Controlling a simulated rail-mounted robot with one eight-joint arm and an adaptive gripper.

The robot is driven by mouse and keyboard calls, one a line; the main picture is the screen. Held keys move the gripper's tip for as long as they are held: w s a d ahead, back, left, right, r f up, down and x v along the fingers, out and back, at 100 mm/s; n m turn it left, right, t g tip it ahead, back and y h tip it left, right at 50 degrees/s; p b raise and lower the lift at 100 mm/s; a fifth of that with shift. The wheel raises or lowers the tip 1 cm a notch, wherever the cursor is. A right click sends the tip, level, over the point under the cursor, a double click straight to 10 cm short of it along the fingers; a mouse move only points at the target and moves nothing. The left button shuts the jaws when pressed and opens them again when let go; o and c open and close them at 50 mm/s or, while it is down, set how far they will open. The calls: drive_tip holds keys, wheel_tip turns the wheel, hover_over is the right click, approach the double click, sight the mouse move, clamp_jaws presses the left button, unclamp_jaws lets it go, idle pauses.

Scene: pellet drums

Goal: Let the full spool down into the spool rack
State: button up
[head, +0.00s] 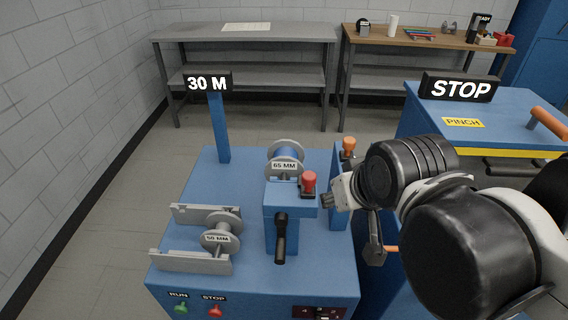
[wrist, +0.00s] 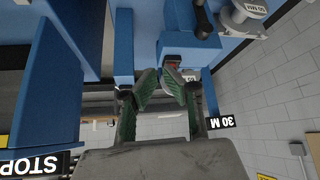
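A spool marked 65 MM (head: 284,165) with a blue winding stands at the back of the blue machine, behind the central blue block. A grey spool marked 50 MM (head: 220,236) lies between two grey slotted rails (head: 190,262), which look like the rack, at the front left. It also shows in the wrist view (wrist: 246,9). My gripper (head: 327,200) is right of the central block, near a red knob (head: 309,182). In the wrist view its green-padded fingers (wrist: 161,76) slant together with their tips close. No spool shows between them. Whether the tips meet is unclear.
A black lever (head: 281,236) juts from the block's front. A blue post with an orange knob (head: 348,147) stands close behind my gripper. The 30 M sign (head: 208,83) rises at the back left. A STOP-marked blue cabinet (head: 495,105) stands right.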

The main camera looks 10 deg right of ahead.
drive_tip(key=o, duration=2)
drive_tip(key=shift+c, duration=0.2)
